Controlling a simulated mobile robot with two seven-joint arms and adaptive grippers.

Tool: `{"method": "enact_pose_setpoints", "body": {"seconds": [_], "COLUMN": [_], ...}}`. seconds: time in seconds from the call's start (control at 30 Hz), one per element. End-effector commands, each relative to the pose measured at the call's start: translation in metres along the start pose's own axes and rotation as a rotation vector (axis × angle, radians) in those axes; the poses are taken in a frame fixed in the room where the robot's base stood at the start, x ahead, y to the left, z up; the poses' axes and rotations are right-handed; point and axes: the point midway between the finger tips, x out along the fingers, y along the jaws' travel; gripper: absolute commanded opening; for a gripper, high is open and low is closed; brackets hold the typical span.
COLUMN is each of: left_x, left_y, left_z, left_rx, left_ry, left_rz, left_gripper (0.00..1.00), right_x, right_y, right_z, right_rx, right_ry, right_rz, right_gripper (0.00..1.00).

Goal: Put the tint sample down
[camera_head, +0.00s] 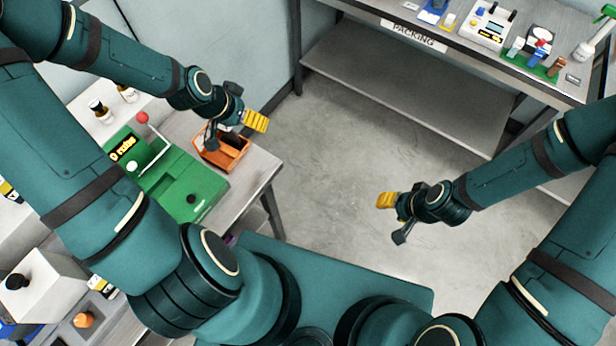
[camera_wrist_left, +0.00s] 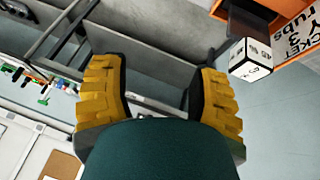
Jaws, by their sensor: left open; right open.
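I cannot pick out the tint sample for sure in either view. My left gripper (camera_head: 234,128) is above the orange tray (camera_head: 208,158) at the right end of the left bench. In the left wrist view its two yellow-padded fingers (camera_wrist_left: 160,88) stand wide apart with nothing held between them. A white cube with dark marks (camera_wrist_left: 251,60) shows there beside a dark block, near an orange edge at upper right. My right gripper (camera_head: 392,218) is open and empty over the bare floor.
A green machine (camera_head: 178,190) with a red-knobbed lever stands left of the orange tray. Small bottles (camera_head: 101,111) stand behind it. A packing bench (camera_head: 480,60) at upper right carries several devices and a green rack. Grey floor (camera_head: 330,150) between the benches is clear.

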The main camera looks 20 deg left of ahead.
Motion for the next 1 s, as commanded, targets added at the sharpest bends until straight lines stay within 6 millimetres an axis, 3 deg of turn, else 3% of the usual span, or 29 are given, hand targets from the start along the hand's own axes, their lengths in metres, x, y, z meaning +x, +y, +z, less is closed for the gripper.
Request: {"method": "enact_pose_setpoints", "body": {"seconds": [0.03, 0.2, 0.4, 0.6, 1.0], "left_x": [0.019, 0.07, 0.11, 0.127, 0.129], "left_y": [0.024, 0.083, 0.135, 0.154, 0.156], "left_z": [0.003, 0.023, 0.063, 0.089, 0.093], "left_rx": [-0.029, -0.164, -0.273, -0.32, -0.328], "left_ry": [-0.013, -0.069, -0.16, -0.205, -0.209], "left_rz": [0.043, 0.108, 0.099, 0.056, 0.046], "left_gripper": [0.61, 0.61, 0.61, 0.61, 0.61], "right_x": [0.0, 0.0, 0.0, 0.0, 0.001], "right_y": [0.0, 0.0, 0.0, 0.0, 0.0], "right_z": [0.0, 0.0, 0.0, 0.0, 0.0], "right_rx": [0.0, 0.0, 0.0, 0.0, 0.0], "right_ry": [0.0, 0.0, 0.0, 0.0, 0.0], "right_rz": [0.0, 0.0, 0.0, 0.0, 0.0], "right_gripper": [0.47, 0.47, 0.47, 0.47, 0.47]}}
